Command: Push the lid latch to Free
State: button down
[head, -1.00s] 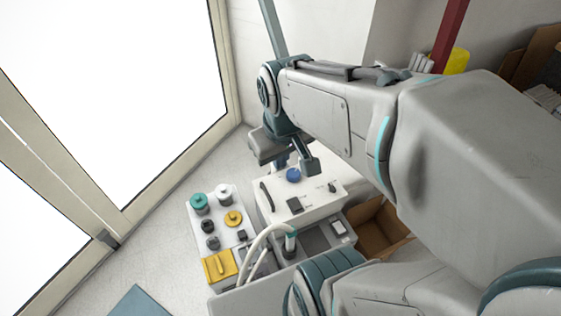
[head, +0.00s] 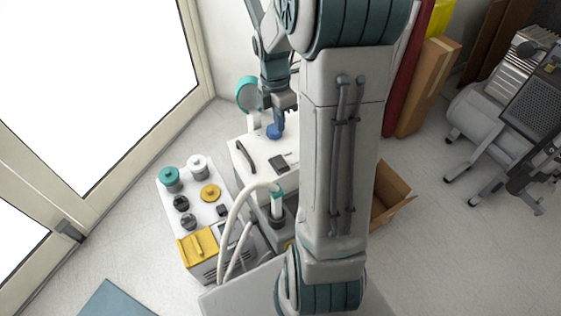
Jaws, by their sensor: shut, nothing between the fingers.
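The white compressor unit (head: 256,150) stands in the middle of the head view, with a black handle (head: 246,158), a blue knob (head: 274,131) and a small dark square part (head: 279,163) on its top. I cannot tell for sure which part is the lid latch, and no Free marking is readable. My gripper (head: 279,122) is shut and empty, pointing down at the back of the top, right by the blue knob. I cannot tell whether it touches the knob. My arm hides the right side of the top.
Left of the unit, a white-topped cabinet (head: 163,190) carries teal, white, black and yellow caps. White hoses (head: 238,205) arch in front. An open cardboard box (head: 396,200) and a grey wheeled machine (head: 480,120) stand to the right. Floor between them is clear.

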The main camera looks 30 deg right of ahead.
aim_at(283, 165)
jog(key=shift+r, duration=0.1)
jog(key=f+b, duration=0.1)
jog(key=f, duration=0.3)
jog(key=s+f+b, duration=0.1)
jog(key=f+b, duration=0.1)
jog(key=f, duration=0.3)
jog(key=f+b, duration=0.2)
jog(key=f, duration=0.3)
jog(key=shift+s, duration=0.4)
jog(key=shift+f, duration=0.15)
jog(key=shift+w+r+p, duration=0.25)
jog(key=shift+w+p, duration=0.35)
jog(key=shift+w, duration=0.1)
notch_tip(283, 165, up, 14)
jog(key=s+p, duration=0.1)
jog(key=p, duration=0.5)
jog(key=shift+s+p, duration=0.35)
jog(key=shift+p, duration=0.05)
